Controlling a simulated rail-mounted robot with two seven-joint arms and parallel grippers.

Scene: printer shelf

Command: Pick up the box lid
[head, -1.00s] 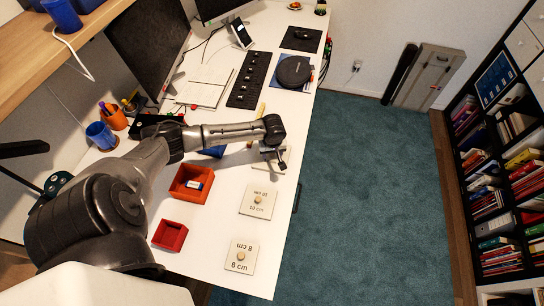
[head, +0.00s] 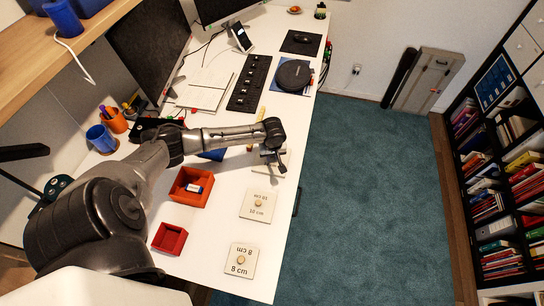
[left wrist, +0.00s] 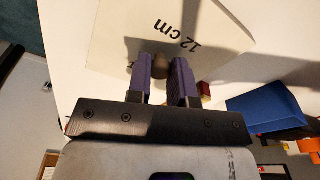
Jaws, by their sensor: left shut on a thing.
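A pale square lid (left wrist: 125,40) marked 12 cm has a brown knob (left wrist: 160,66) at its middle. In the left wrist view my left gripper (left wrist: 161,70) has its purple fingers on both sides of the knob, shut on it. In the head view the left gripper (head: 271,158) is at the right edge of the desk and hides most of this lid (head: 285,160). Whether the lid touches the desk cannot be told. Two more knobbed lids lie flat nearer: the 10 cm lid (head: 258,213) and the 8 cm lid (head: 238,268). My right gripper is not in view.
An orange-red box (head: 181,201) holds a small blue-white item. A smaller red box (head: 170,239) stands nearer. A blue box (left wrist: 265,112) is partly behind my arm in the head view. A keyboard (head: 249,84) and monitors stand farther back. Open carpet lies right.

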